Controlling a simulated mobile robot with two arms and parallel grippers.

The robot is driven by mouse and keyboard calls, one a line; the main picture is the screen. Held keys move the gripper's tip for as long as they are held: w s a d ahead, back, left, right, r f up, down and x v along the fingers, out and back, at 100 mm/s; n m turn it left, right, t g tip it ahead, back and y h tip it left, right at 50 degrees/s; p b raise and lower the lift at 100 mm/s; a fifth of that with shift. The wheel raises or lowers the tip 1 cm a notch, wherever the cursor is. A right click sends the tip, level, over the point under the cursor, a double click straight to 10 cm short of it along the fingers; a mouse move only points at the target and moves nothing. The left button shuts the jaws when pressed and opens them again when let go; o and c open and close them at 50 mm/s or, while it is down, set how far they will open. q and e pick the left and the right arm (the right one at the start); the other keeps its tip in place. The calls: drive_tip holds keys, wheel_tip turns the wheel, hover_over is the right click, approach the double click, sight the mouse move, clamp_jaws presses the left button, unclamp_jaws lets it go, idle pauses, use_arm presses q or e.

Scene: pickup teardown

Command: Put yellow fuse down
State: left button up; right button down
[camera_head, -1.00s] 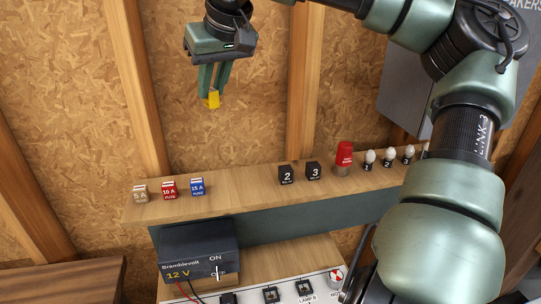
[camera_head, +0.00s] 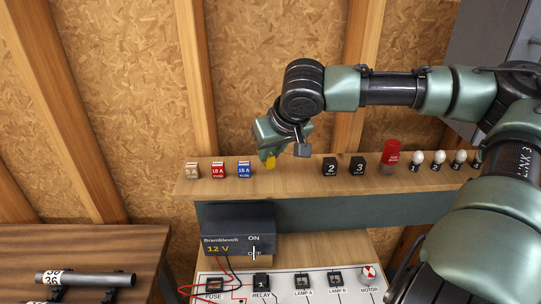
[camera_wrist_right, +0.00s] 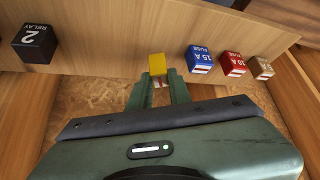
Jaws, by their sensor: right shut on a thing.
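My right gripper (camera_head: 268,156) is shut on the yellow fuse (camera_head: 270,163) at the wooden shelf (camera_head: 290,184). In the head view the fuse is just right of the blue 15 A fuse (camera_head: 244,169), with a gap between them. The right wrist view shows the yellow fuse (camera_wrist_right: 157,64) between the fingertips (camera_wrist_right: 158,80), over or against the shelf; I cannot tell whether it touches. The red 10 A fuse (camera_head: 218,170) and the tan 5 A fuse (camera_head: 192,171) stand farther left in the row. My left gripper is not in view.
Relay 2 (camera_head: 330,166) and relay 3 (camera_head: 358,165) stand on the shelf to the right, then a red beacon (camera_head: 390,154) and several bulbs. The shelf between the yellow fuse and relay 2 is clear. A 12 V supply (camera_head: 238,232) and a circuit board (camera_head: 320,282) are below.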

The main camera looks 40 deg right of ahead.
drive_tip(key=shift+f, duration=0.85)
drive_tip(key=shift+f, duration=0.1)
drive_tip(key=c, duration=1.3)
unclamp_jaws()
drive_tip(key=shift+s+r, duration=0.15)
drive_tip(key=shift+r, duration=0.45)
drive_tip(key=b+v, duration=0.1)
drive_tip(key=v, duration=1)
